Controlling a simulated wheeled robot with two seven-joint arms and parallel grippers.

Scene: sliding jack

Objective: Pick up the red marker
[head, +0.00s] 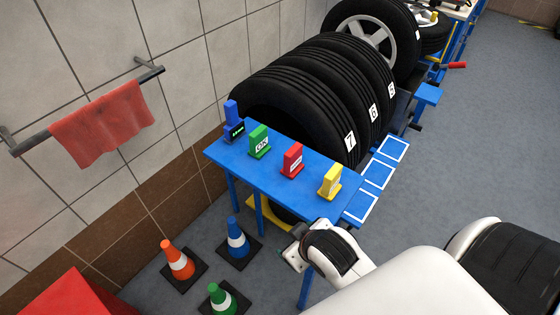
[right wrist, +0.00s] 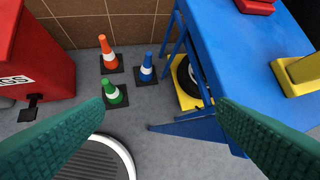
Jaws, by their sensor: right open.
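The red marker (head: 292,160) stands upright on the blue table (head: 222,155), between the green marker (head: 259,142) and the yellow marker (head: 330,182). In the right wrist view only its lower part (right wrist: 255,6) shows at the top edge, and the yellow marker (right wrist: 300,73) is at the right. My right gripper (right wrist: 160,106) is open and empty, its two green fingers spread wide over the floor beside the table. In the head view the right gripper is at the table's near side, apart from the red marker, its fingers mostly hidden. My left gripper is not in view.
A blue marker (head: 233,112) stands at the table's far left end. Tires (head: 290,108) stand behind the table. Orange (head: 178,260), blue (head: 237,238) and green (head: 221,300) cones stand on the floor. A red box (head: 75,298) is at lower left.

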